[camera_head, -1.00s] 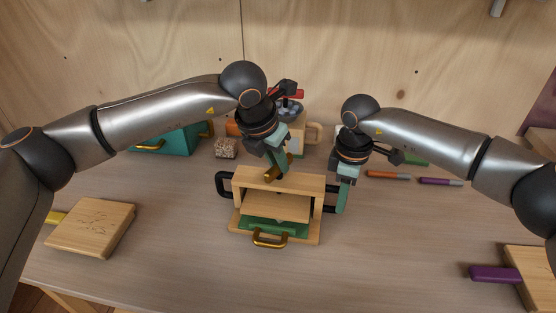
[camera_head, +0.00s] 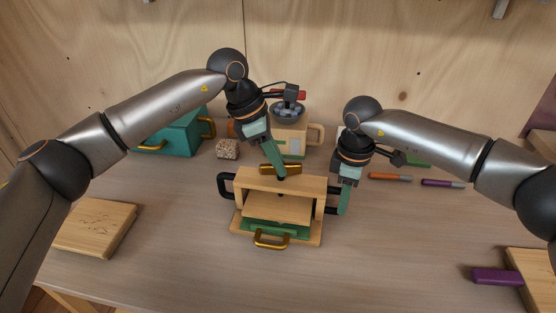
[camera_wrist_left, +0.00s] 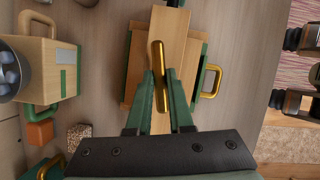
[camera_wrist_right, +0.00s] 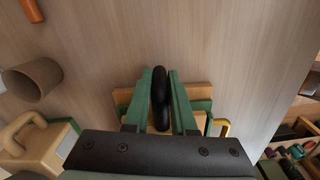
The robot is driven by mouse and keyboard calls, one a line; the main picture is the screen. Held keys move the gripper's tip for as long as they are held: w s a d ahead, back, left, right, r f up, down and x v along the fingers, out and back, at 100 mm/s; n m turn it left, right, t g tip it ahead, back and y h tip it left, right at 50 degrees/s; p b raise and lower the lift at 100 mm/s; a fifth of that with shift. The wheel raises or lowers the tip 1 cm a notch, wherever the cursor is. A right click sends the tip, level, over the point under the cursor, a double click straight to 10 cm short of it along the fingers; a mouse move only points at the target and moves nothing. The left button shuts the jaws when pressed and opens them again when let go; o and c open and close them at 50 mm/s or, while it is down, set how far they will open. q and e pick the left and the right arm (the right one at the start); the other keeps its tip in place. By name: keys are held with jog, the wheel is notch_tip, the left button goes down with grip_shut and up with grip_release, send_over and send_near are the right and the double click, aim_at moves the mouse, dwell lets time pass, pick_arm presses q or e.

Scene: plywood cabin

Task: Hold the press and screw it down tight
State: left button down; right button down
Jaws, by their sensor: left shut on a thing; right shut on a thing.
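The wooden press (camera_head: 280,181) stands upright in the middle of the table, with a wooden plate (camera_head: 277,206) inside its frame above a green layer (camera_head: 275,229). A gold handle (camera_head: 292,169) sits on top of the press; in the left wrist view the gold handle (camera_wrist_left: 157,62) lies between the fingers. My left gripper (camera_head: 281,174) is shut on the gold handle from above. My right gripper (camera_head: 342,212) is shut on the black side handle at the press's right; that black handle (camera_wrist_right: 160,95) shows between the fingers in the right wrist view. A second black handle (camera_head: 224,187) is free on the left.
A teal box (camera_head: 178,136), a speckled block (camera_head: 227,149) and a wooden machine with a bowl (camera_head: 288,109) stand behind. Markers (camera_head: 390,177) lie at the right. Wooden boards lie at the left (camera_head: 92,228) and right edge. The table in front is clear.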

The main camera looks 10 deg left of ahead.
pick_arm(q)
jog(key=shift+m, duration=0.7)
pick_arm(e)
jog(key=shift+d, duration=0.1)
pick_arm(q)
jog(key=shift+g, duration=0.3)
jog(key=c, duration=0.8)
grip_release()
jog(key=v, duration=1.2)
